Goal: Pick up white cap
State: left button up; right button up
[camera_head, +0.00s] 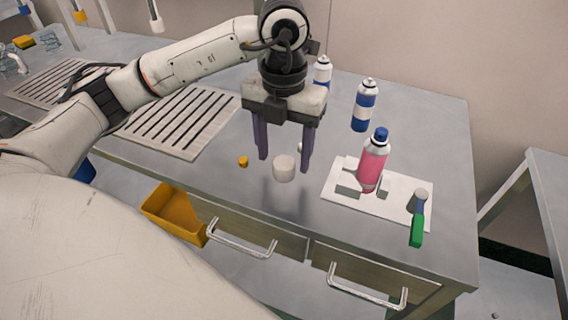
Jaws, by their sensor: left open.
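A white cap (284,168), a short white cylinder, stands on the grey bench near its front edge. My left gripper (284,162) points down with its two dark fingers apart, one on each side of the cap in the picture. The fingers look close above or around the cap; I cannot tell how far their tips are above the bench. Nothing shows held between them. A second small white piece (300,147) is partly hidden behind the right finger. My right gripper is not in the picture.
A pink can with a blue top (372,165) stands on a white board (340,198) at the right, with a green-handled tool (417,230). Blue-and-white cans (364,105) stand behind. A small orange cap (243,161) lies left. A slotted tray (180,122) and yellow bin (172,212) are further left.

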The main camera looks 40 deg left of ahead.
pick_arm(q)
jog(key=shift+f, duration=1.45)
jog(key=c, duration=1.1)
